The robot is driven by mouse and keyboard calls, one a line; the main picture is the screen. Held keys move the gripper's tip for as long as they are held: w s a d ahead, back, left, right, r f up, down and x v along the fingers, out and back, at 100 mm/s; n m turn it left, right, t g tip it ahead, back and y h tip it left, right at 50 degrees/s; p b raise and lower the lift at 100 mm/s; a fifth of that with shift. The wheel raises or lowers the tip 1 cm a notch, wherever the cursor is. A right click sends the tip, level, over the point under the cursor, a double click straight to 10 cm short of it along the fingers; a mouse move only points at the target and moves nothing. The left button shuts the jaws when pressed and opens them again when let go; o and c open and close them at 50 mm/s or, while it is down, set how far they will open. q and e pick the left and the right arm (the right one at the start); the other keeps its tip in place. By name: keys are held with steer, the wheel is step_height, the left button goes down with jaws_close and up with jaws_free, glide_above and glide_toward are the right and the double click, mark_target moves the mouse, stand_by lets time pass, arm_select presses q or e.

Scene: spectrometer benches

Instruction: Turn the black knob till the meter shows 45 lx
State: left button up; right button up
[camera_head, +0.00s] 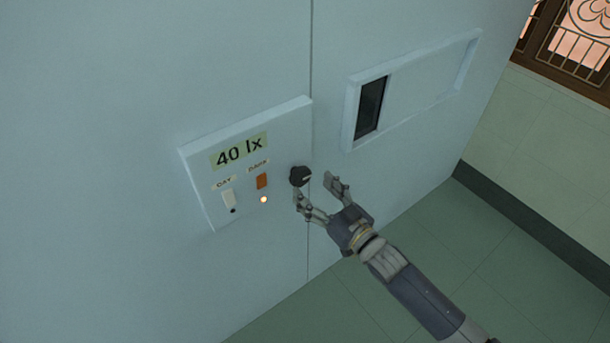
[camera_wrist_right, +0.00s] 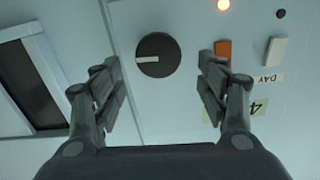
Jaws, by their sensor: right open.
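The black knob (camera_head: 300,176) sits at the right side of a pale control panel (camera_head: 195,172) on the wall. The meter (camera_head: 239,151) on that panel reads 40 lx. In the right wrist view the round knob (camera_wrist_right: 158,55) has a white pointer mark on its left side. My right gripper (camera_head: 318,191) is open in front of the knob. In the wrist view its fingers (camera_wrist_right: 158,85) stand either side of the knob, with a gap on both sides; no touch shows. My left gripper is not in view.
Below the meter are a white DAY switch (camera_head: 229,198) and an orange switch (camera_head: 262,181), with a lit lamp (camera_head: 264,199) under the orange one. A framed sliding window (camera_head: 425,88) is right of the panel. Open floor (camera_head: 350,300) lies below.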

mark_target(303, 178)
steer(key=x, duration=0.4)
steer(key=shift+w+d, duration=0.1)
steer(key=shift+d, duration=0.05)
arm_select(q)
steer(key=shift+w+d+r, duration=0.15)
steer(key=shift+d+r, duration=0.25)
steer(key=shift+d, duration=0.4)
arm_select(e)
steer(key=shift+w+a, duration=0.35)
steer(key=shift+w, duration=0.05)
steer(key=c, duration=1)
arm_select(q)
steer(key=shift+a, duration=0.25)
arm_select(e)
steer(key=shift+c, duration=0.2)
